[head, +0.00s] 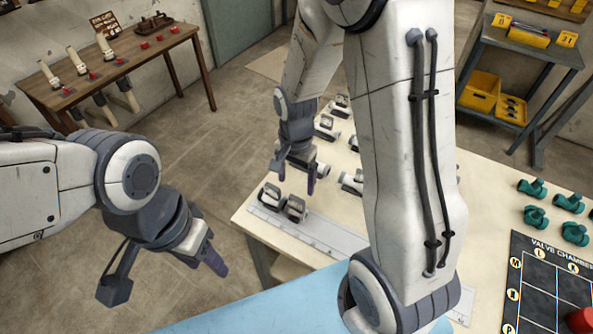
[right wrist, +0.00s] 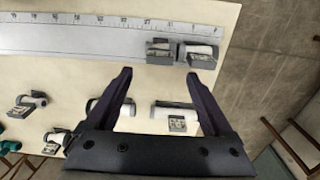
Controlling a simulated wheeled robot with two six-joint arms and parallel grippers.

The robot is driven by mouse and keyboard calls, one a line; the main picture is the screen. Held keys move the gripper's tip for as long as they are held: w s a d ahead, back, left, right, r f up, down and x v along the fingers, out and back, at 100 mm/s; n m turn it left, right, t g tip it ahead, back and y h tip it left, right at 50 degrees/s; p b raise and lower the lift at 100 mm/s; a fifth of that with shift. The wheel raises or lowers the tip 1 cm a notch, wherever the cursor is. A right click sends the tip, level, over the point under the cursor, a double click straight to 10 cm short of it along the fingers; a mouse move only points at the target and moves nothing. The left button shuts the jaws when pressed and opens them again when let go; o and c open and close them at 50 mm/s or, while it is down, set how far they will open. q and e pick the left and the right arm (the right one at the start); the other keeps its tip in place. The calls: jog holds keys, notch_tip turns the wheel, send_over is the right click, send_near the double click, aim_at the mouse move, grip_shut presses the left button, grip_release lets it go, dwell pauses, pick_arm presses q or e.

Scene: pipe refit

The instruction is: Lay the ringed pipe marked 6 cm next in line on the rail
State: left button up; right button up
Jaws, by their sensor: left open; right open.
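The grey rail (head: 322,237) with ruler marks lies along the table's near edge; it also shows in the right wrist view (right wrist: 90,42). Two pipe pieces, one (head: 270,195) beside the other (head: 296,208), sit at its left end. Several white pipes with dark holders lie beyond the rail, such as one (right wrist: 175,116) seen between my right fingers. The marks are too small to read, so I cannot tell which pipe is 6 cm. My right gripper (head: 297,182) is open and empty above the table, beyond the rail. My left gripper (head: 207,262) is open and empty, off the table's left side.
Green valves (head: 568,202) and a dark valve chamber board (head: 535,285) lie on the table's right. My right arm hides part of the table and rail. A wooden bench (head: 130,62) and a grey cart (head: 525,50) with yellow bins stand behind. The rail's middle looks bare.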

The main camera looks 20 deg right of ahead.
jog(key=s+a+r+n, duration=0.7)
jog(key=a+r, duration=0.1)
jog(key=s+a+r+n, duration=0.2)
jog(key=s+n, duration=0.3)
jog(key=s+a+r+n+y, duration=0.1)
jog(key=s+a+n, duration=0.1)
jog(key=s+n, duration=0.3)
jog(key=shift+s+a+r+n, duration=0.15)
jog(key=shift+s+r+n, duration=0.25)
jog(key=shift+s, duration=0.15)
